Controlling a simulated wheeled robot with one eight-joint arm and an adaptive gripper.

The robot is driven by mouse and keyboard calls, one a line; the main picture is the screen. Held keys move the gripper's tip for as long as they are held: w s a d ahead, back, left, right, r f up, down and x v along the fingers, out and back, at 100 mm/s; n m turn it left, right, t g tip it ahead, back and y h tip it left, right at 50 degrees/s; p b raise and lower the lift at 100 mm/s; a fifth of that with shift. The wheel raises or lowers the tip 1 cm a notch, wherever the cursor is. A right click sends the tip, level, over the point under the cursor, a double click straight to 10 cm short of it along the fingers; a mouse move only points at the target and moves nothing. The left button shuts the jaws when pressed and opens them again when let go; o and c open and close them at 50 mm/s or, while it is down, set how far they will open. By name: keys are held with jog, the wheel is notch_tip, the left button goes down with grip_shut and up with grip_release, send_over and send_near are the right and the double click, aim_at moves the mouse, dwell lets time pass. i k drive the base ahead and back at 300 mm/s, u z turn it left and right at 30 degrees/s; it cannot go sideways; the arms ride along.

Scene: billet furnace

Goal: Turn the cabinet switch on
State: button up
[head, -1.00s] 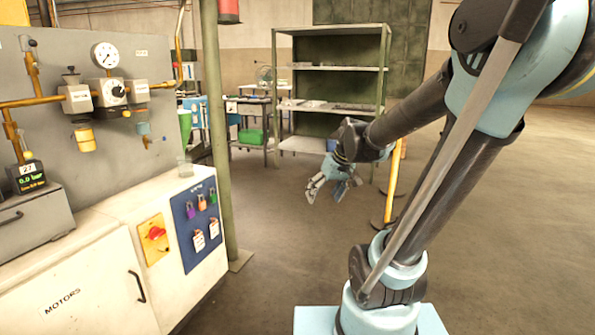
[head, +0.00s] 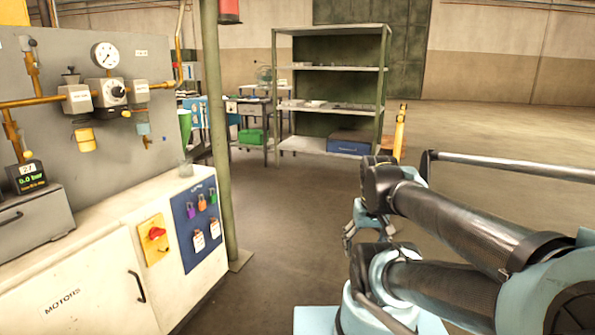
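The cabinet switch (head: 157,232) is a red rotary knob on a yellow plate, set on the front of the white cabinet (head: 95,275) marked MOTORS. Its handle looks roughly horizontal, but its on or off marking is too small to read. My gripper (head: 366,234) is low in the middle of the head view, well to the right of the switch and apart from the cabinet. Its fingers look spread and hold nothing, though my arm links hide part of it.
A blue panel (head: 187,250) with coloured padlocks and tags is right of the switch. A green post (head: 219,150) stands at the cabinet's right end. Gauges and yellow pipes are above. A metal shelf (head: 330,68) and yellow post (head: 399,132) stand behind. Floor between cabinet and arm is clear.

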aim_at(155, 232)
jog(key=u, duration=1.6)
